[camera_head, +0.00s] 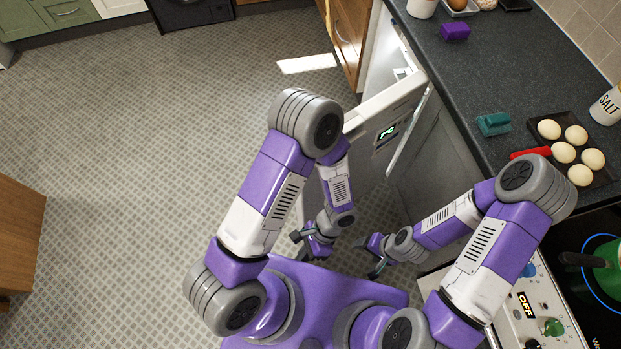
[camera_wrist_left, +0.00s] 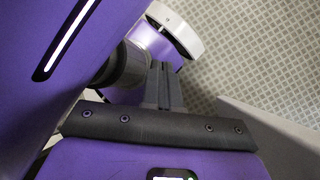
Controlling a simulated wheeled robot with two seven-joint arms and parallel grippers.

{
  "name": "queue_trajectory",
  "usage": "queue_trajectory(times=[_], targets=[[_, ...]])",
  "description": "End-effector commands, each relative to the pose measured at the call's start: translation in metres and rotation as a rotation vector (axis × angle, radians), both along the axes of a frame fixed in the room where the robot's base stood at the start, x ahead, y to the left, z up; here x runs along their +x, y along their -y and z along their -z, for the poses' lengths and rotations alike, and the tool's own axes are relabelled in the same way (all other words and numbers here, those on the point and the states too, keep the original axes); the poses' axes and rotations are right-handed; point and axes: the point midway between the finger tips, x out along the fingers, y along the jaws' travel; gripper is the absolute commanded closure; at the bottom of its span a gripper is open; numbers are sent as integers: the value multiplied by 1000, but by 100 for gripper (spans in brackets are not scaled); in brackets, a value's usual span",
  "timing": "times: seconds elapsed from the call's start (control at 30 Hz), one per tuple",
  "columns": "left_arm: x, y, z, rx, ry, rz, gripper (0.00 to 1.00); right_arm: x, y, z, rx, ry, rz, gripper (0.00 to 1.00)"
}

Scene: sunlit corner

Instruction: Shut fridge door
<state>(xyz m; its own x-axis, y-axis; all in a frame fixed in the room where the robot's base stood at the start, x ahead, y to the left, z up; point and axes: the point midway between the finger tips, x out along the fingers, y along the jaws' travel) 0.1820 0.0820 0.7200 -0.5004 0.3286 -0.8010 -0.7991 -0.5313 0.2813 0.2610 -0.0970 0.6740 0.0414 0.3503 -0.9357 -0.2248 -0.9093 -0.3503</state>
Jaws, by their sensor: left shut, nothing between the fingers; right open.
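The fridge door (camera_head: 366,155) is a pale panel with a small dark display, standing open beside the counter. Its top edge runs from the counter out over the floor, and the lit white fridge interior (camera_head: 387,58) shows behind it. My left forearm hides part of the door. My left gripper (camera_head: 300,246) is low, near the door's lower left side; contact cannot be told. In the left wrist view its fingers (camera_wrist_left: 163,86) are together with nothing between them. My right gripper (camera_head: 368,259) is open and empty, low in front of the door and right of the left gripper.
The dark counter (camera_head: 470,90) runs along the right with a purple item (camera_head: 455,32), a teal item (camera_head: 493,124) and an egg tray (camera_head: 570,150). A stove (camera_head: 545,300) is at lower right. A wooden cabinet (camera_head: 345,35) stands beyond the fridge. The tiled floor at left is clear.

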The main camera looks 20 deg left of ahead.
Motion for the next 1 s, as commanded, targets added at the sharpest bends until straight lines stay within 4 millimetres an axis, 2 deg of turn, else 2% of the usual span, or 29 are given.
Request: queue_trajectory(times=[0.03, 0.07, 0.2, 0.27, 0.4, 0.6, 0.7, 0.87, 1.0], targets=[[7, -5, 5, 67, -1, 159, 100, 0, 0, 15, 0, 0, 0, 28], [13, -9, 3, 115, 0, 252, 100, 0, 0, 20, 0, 0, 0, 28], [54, -13, -18, 374, 49, 653, 100, 0, 0, 41, 0, 0, 0, 28], [74, -5, -32, 497, 93, 804, 100, 0, 0, 50, 0, 0, 0, 28], [108, 30, -70, 768, 225, 1070, 100, 0, 0, 66, 0, 0, 0, 28], [121, 61, -96, 1010, 297, 1227, 100, 0, 0, 80, 0, 0, 0, 28], [123, 64, -102, 1049, 306, 1246, 100, 0, 0, 81, 0, 0, 0, 28], [133, 50, -104, 1052, 305, 1244, 100, 0, 0, 79, 0, 0, 0, 28], [149, 27, -103, 1051, 300, 1242, 100, 0, 0, 79, 0, 0, 0, 28]])
